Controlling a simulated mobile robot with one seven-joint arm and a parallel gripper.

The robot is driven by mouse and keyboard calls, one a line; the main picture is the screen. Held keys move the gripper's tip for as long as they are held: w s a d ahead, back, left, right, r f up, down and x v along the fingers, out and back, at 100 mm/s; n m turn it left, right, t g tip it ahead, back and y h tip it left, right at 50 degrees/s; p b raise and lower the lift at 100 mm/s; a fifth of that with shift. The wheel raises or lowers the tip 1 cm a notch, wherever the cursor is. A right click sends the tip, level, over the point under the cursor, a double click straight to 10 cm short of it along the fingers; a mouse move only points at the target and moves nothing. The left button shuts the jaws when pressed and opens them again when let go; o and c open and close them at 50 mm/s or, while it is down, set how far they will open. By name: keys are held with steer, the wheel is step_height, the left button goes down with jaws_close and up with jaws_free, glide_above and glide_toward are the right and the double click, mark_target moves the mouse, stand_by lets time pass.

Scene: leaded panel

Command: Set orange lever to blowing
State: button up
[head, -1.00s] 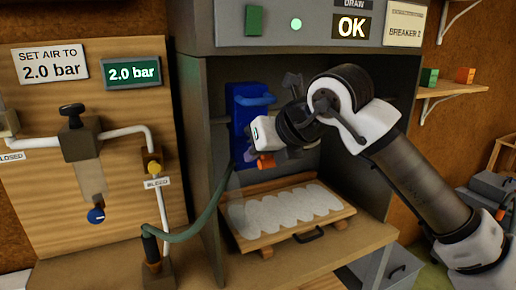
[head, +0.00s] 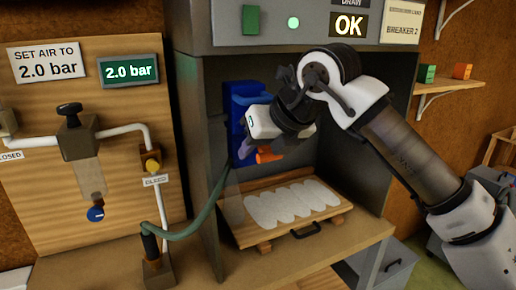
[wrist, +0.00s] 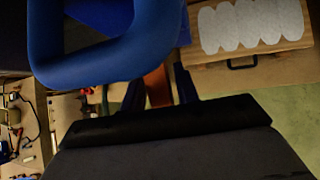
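The orange lever (head: 269,155) juts out low on the blue unit (head: 239,100) inside the grey cabinet. My gripper (head: 247,152) is down at the lever, in front of the unit. In the wrist view, the lever (wrist: 157,86) shows between my two dark fingers (wrist: 158,88), which stand apart on either side of it. I cannot tell whether they press on it. The blue loop handle (wrist: 110,45) of the unit fills the upper left of the wrist view. The lever's pivot and any setting marks are hidden.
A wooden tray (head: 325,226) with a white scalloped sheet (head: 291,204) lies below my gripper. A green hose (head: 208,212) runs from the unit to the bench at left. The air panel reads 2.0 bar (head: 128,71). The cabinet display (head: 348,25) reads OK.

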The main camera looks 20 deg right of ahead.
steer(key=shift+o, duration=0.3)
steer(key=shift+s+d+r, duration=0.15)
steer(key=shift+s+r, duration=0.05)
steer(key=b+v, duration=0.2)
steer(key=v, duration=1.1)
steer(key=shift+b, duration=0.35)
steer(key=shift+s, duration=0.1)
